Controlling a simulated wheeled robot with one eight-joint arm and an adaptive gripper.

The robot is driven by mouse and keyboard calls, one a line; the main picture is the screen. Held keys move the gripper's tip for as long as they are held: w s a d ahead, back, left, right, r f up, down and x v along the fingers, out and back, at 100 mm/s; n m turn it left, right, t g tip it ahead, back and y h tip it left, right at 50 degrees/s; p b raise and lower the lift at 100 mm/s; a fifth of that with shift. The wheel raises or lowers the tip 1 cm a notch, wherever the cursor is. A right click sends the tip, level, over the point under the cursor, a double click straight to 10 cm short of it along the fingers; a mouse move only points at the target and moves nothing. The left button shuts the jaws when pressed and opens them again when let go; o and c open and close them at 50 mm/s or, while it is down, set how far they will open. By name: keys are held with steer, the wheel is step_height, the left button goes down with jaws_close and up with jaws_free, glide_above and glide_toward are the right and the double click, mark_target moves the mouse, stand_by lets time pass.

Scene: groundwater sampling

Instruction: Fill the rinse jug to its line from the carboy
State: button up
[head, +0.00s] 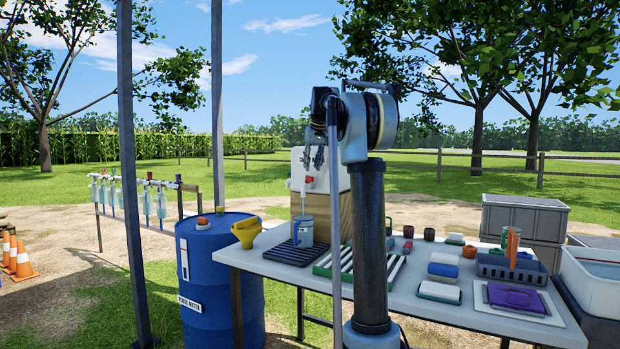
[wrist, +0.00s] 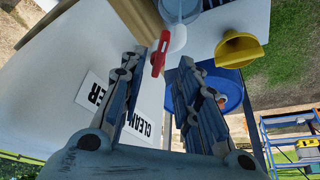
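The white carboy (head: 343,176) stands on a wooden block (head: 337,218), partly behind my arm; its CLEAN WATER label (wrist: 115,105) shows in the wrist view. Its tap has a red lever (head: 309,180) and a pale spout (wrist: 177,40). The rinse jug (head: 303,231) stands upright below the spout on a dark ribbed tray (head: 284,254). A thin pale streak, apparently water, runs from spout to jug. I cannot make out the jug's level. My gripper (wrist: 158,62) is open and empty, close to the red lever (wrist: 160,54), which shows between and beyond its fingertips.
A yellow funnel (head: 246,231) sits at the table's left edge, beside a blue drum (head: 205,285). A green-and-white rack (head: 335,266), brushes, a blue basket (head: 497,268) and a purple item (head: 515,297) occupy the table to the right. A metal post (head: 218,110) stands left.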

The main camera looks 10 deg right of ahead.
mark_target(309, 178)
steer(key=shift+x, duration=2.6)
jaws_close()
